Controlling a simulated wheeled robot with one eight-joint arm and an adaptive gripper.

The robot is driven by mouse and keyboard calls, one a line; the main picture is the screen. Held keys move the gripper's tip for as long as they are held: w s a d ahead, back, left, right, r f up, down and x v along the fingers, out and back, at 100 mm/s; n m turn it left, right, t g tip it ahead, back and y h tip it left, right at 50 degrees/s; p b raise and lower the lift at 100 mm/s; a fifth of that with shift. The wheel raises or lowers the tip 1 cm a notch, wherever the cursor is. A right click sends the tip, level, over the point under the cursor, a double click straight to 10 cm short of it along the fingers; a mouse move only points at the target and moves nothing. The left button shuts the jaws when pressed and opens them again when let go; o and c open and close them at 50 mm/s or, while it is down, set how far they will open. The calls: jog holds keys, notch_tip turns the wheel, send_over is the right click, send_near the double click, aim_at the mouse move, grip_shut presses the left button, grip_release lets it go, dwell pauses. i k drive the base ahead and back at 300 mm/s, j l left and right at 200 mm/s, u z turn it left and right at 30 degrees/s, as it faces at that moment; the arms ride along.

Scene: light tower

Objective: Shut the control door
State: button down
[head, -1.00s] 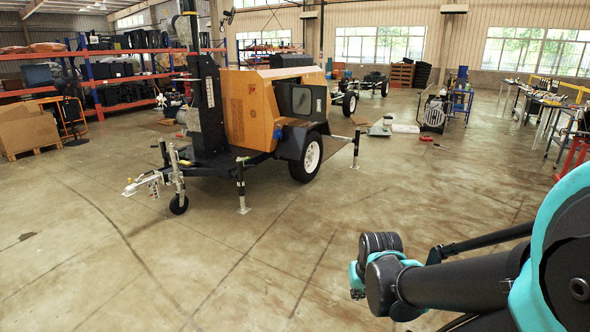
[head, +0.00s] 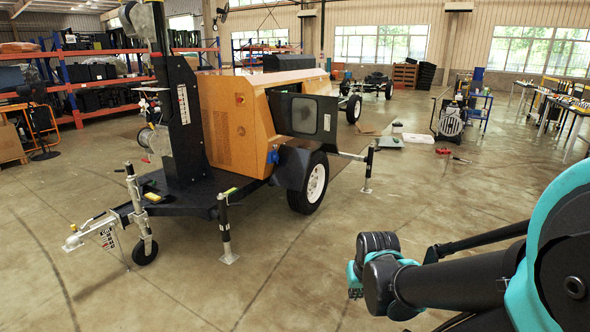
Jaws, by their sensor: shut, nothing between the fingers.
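The control door (head: 301,117) is a dark panel with a greyish window, on the near right side of the orange generator housing (head: 228,122) of the light tower trailer. It stands open, swung out from the housing side above the wheel. A dark opening shows above and behind it; the door hides part of it. My arm (head: 440,283) is folded at the lower right, well apart from the trailer. My gripper cannot be made out in this view.
The trailer's tow bar (head: 112,226) and jack stand reach out at the left. Outrigger legs stand at the front (head: 225,230) and right (head: 368,170). A wheeled machine (head: 450,120) and worktables (head: 570,107) stand at the right. The floor between my arm and the trailer is clear.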

aim_at(296, 116)
jog(key=i, duration=1.95)
